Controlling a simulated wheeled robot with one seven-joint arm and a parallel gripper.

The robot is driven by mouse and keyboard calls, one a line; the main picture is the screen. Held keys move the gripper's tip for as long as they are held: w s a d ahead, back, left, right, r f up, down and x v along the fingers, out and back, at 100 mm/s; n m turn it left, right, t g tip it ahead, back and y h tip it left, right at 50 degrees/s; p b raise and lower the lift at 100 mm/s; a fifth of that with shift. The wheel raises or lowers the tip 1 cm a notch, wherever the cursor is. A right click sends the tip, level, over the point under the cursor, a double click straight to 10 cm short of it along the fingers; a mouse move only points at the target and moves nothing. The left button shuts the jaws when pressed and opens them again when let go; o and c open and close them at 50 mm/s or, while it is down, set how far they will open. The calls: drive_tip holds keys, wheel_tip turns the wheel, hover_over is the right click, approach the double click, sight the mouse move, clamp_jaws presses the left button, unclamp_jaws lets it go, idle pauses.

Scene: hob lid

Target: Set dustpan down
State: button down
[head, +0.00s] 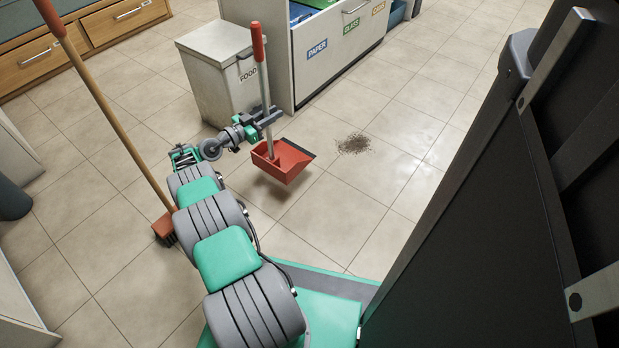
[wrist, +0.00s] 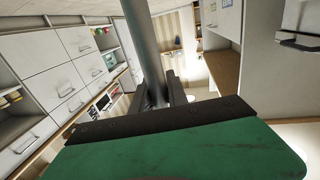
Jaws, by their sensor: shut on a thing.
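The dustpan (head: 282,162) is red with a dark front lip, a long grey handle and a red grip (head: 258,42) on top. It is upright in the head view, and a shadow shows on the tiles close to it. I cannot tell surely whether its pan touches the floor. My gripper (head: 268,118) is shut on the grey handle, above the pan. In the wrist view the handle (wrist: 143,50) runs up between my fingers (wrist: 164,90). The pan is hidden there.
A dirt patch (head: 354,144) lies on the tiles right of the dustpan. A broom (head: 120,125) stands at the left by my arm. A FOOD bin (head: 215,75) and a sorting drawer (head: 335,45) stand behind. A large dark panel (head: 500,220) fills the right. Open floor lies around the dirt.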

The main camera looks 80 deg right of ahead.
drive_tip(key=s+a+f+b, duration=0.3)
drive_tip(key=s+f, duration=0.9)
drive_tip(key=shift+s+f, duration=0.2)
drive_tip(key=shift+s, duration=0.2)
drive_tip(key=shift+a, duration=0.1)
drive_tip(key=c, duration=1.3)
unclamp_jaws()
drive_tip(key=shift+f, duration=0.1)
